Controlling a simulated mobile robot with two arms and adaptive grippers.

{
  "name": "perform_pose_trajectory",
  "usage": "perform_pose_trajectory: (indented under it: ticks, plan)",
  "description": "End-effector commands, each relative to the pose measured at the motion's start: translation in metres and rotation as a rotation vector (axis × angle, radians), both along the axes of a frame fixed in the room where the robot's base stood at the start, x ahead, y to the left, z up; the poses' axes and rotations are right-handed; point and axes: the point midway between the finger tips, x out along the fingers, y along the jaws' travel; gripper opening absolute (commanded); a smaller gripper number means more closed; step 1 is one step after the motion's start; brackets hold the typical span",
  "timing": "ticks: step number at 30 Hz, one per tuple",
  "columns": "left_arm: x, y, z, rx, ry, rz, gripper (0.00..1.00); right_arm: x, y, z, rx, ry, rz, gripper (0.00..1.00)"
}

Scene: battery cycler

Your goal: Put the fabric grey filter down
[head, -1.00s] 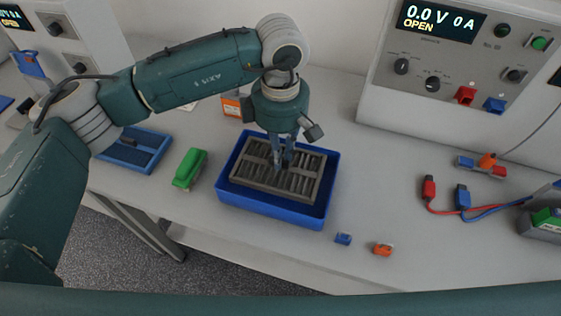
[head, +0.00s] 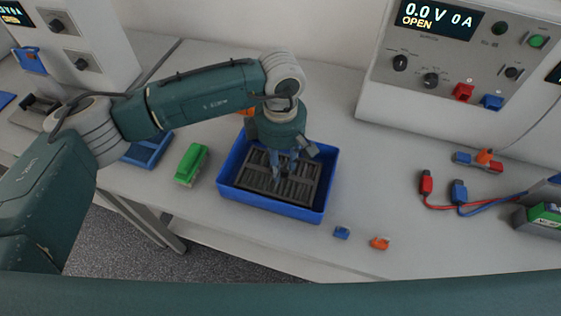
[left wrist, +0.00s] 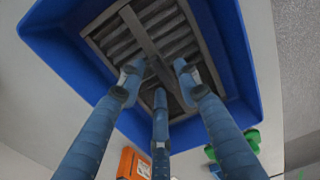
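The grey filter (head: 259,184), a slatted rectangular frame with a middle bar, sits low inside the blue tray (head: 270,207). In the left wrist view the filter (left wrist: 178,35) lies within the walls of the tray (left wrist: 238,65). My left gripper (head: 284,172) points down over the filter's middle. Its three fingers (left wrist: 158,76) stand close around the middle bar and look closed on it. The fingertips partly hide the bar, so the contact is not fully clear. My right gripper is out of view.
A green block (head: 191,165) lies left of the tray. A small blue connector (head: 342,232) and an orange one (head: 380,243) lie right of it, near the table edge. The cycler (head: 440,85) stands behind. Red (head: 426,183) and blue (head: 459,192) plugs lie at right.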

Motion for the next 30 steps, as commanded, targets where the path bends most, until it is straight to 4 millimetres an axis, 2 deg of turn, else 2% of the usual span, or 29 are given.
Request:
perform_pose_trajectory:
  ticks: [9,11,14,24,30]
  plan:
    - [0.0,0.0,0.004,0.0,0.0,0.0,0.34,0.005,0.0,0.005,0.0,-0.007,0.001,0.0]
    - [0.001,0.0,0.006,-0.001,-0.003,0.0,0.34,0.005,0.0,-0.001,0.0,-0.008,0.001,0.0]
    - [0.002,0.0,0.021,-0.002,-0.005,-0.001,0.34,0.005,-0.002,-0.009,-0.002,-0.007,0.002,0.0]
    - [0.002,0.0,0.092,-0.001,-0.005,0.0,0.34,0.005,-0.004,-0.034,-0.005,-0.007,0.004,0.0]
    - [0.001,0.0,0.117,0.001,-0.001,0.0,0.34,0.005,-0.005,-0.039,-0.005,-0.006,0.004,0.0]
